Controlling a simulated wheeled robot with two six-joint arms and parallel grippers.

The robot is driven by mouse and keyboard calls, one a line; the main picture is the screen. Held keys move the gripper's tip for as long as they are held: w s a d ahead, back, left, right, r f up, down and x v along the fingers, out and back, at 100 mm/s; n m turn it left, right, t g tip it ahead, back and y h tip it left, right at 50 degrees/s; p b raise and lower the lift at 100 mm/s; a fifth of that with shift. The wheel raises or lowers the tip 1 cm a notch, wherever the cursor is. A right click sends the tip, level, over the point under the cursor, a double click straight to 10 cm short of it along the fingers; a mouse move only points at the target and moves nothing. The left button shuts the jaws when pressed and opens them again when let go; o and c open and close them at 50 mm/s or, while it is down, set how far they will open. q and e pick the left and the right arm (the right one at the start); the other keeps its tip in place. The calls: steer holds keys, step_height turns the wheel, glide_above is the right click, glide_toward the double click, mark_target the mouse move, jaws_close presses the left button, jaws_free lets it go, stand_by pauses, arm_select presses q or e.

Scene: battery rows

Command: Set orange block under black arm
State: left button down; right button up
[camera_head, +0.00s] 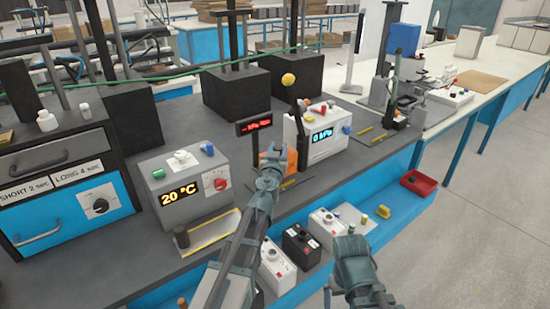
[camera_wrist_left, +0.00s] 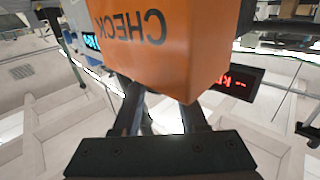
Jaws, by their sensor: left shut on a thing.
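My left gripper (camera_head: 274,160) is shut on the orange block (camera_head: 292,160), beside the white meter box in the head view. Whether block and arm touch cannot be told. My right gripper (camera_head: 355,262) is low, in front of the bench; its fingers cannot be made out.
A red-digit display (camera_head: 254,126) stands just left of the block. The white meter box (camera_head: 320,133) is close on the right, and a 20 °C box (camera_head: 180,182) on the left. Several batteries (camera_head: 300,245) and a red tray (camera_head: 419,183) are on the lower blue shelf.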

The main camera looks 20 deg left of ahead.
arm_select(q)
steer(key=shift+a, duration=0.15)
steer(key=f+b, duration=0.2)
steer(key=a+f+b, duration=0.1)
steer(key=f+b, duration=0.1)
steer(key=shift+w, duration=0.2)
steer(key=shift+r, duration=0.2)
steer(key=shift+f, duration=0.1)
steer(key=c, duration=0.9)
jaws_free()
steer(key=shift+f, duration=0.1)
steer(key=o, duration=0.5)
steer(key=shift+c, duration=0.2)
